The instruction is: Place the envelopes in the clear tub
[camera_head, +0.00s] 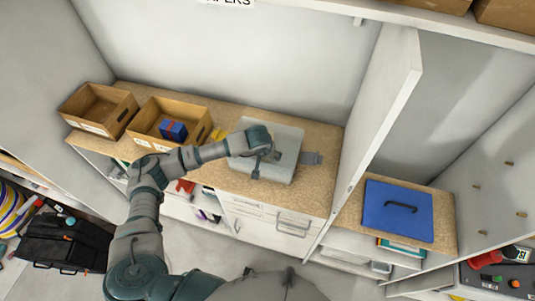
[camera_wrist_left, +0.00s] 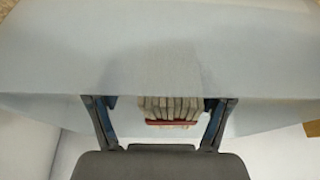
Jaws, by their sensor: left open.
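A pale grey, translucent-looking tub (camera_head: 291,135) stands on the wood-topped counter, left of the upright divider. My left arm reaches over it, and my left gripper (camera_head: 265,164) is low over its front part. In the left wrist view the left gripper (camera_wrist_left: 160,100) is open, its two dark fingers wide apart. A beige bundle of what look like envelopes (camera_wrist_left: 168,106), with a red band or edge, shows between the fingers, with gaps on both sides. A pale surface, probably the tub, fills much of that view. The envelopes cannot be made out in the head view. My right gripper is not in view.
Two open wooden bins (camera_head: 98,108) stand left on the counter (camera_head: 312,190); the right bin (camera_head: 190,108) holds a blue-and-red item (camera_head: 173,130). Right of the divider (camera_head: 382,105) lies a blue lid with a black handle (camera_head: 397,220). Drawers (camera_head: 266,222) are below; a black bag (camera_head: 66,240) is lower left.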

